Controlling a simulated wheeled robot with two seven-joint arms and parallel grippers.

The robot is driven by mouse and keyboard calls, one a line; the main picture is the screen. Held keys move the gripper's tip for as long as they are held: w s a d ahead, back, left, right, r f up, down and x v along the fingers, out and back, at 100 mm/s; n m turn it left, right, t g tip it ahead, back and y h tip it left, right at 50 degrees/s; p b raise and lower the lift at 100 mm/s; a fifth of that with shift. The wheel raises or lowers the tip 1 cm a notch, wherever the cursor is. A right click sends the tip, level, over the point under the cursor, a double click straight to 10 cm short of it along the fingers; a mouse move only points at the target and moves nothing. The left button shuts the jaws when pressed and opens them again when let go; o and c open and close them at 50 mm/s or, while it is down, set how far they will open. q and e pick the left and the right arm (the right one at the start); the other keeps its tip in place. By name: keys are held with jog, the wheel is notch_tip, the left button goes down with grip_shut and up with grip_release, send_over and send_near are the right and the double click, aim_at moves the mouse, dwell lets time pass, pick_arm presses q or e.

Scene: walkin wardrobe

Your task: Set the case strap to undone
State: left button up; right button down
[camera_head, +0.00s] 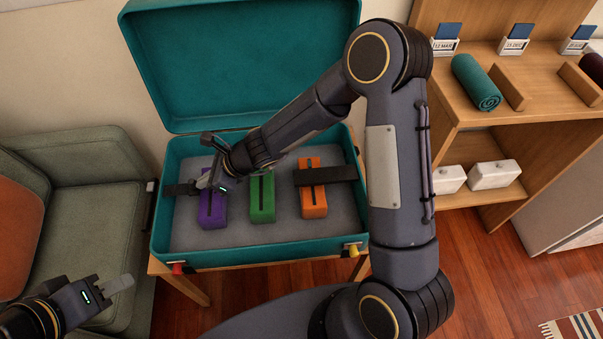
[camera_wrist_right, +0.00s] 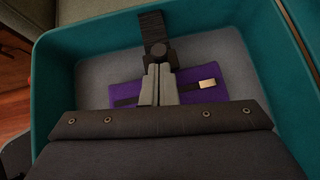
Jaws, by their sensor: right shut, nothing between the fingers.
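The open teal case (camera_head: 262,256) has its lid (camera_head: 240,70) raised. One black strap piece (camera_head: 325,175) lies across the orange block from the right wall. The other strap piece (camera_head: 178,189) comes from the left wall toward the purple block; it also shows in the wrist view (camera_wrist_right: 152,28). No strap crosses the green block, so the pieces look apart. My right gripper (camera_head: 208,183) is shut and empty above the purple block, at the left piece's end, with a dark round part by its fingertips in the wrist view (camera_wrist_right: 157,72). My left gripper (camera_head: 122,284) is at lower left; its opening is unclear.
Purple (camera_head: 212,212), green (camera_head: 262,200) and orange (camera_head: 313,200) blocks lie inside the case. The case rests on a wooden stand (camera_head: 190,288). A green armchair (camera_head: 90,190) stands at left, wooden shelves (camera_head: 500,120) at right.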

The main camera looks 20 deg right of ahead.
pick_arm(q)
jog(key=shift+r, duration=0.1)
pick_arm(e)
jog(key=w+a, duration=0.1)
jog(key=a, duration=0.5)
jog(key=shift+w, duration=0.35)
pick_arm(q)
jog(key=shift+d, duration=0.1)
pick_arm(e)
jog(key=shift+a+r, duration=0.15)
